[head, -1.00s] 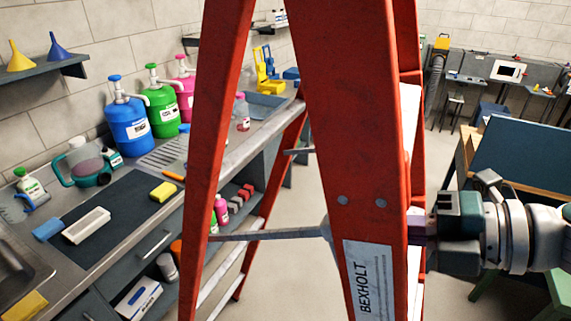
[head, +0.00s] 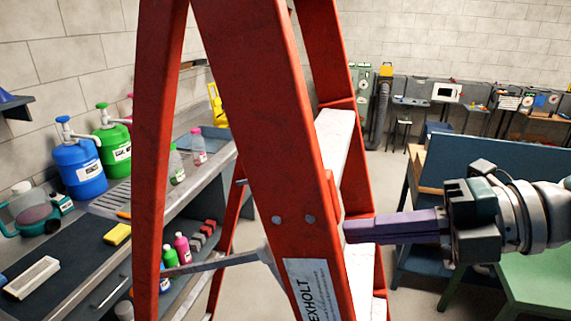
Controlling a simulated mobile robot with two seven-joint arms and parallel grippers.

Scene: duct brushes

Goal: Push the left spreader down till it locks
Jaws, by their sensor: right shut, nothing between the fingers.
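A red stepladder (head: 255,110) labelled BEXHOLT stands close in front of me with its legs apart. The left spreader (head: 215,266) is a grey metal bar between the rear leg and the front rail, rising toward a joint partly hidden at the rail. My right gripper (head: 350,231) has purple fingers, shut and empty. It is right of the front rail, near a white step, at about the height of the rail's two bolts. I cannot tell whether its tips touch the ladder. My left gripper is not in view.
A bench (head: 75,243) with blue and green jugs, bottles and a yellow sponge runs along the left wall. A green table (head: 535,285) and a blue panel (head: 500,175) stand at right. Floor shows between the ladder and the right-hand furniture.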

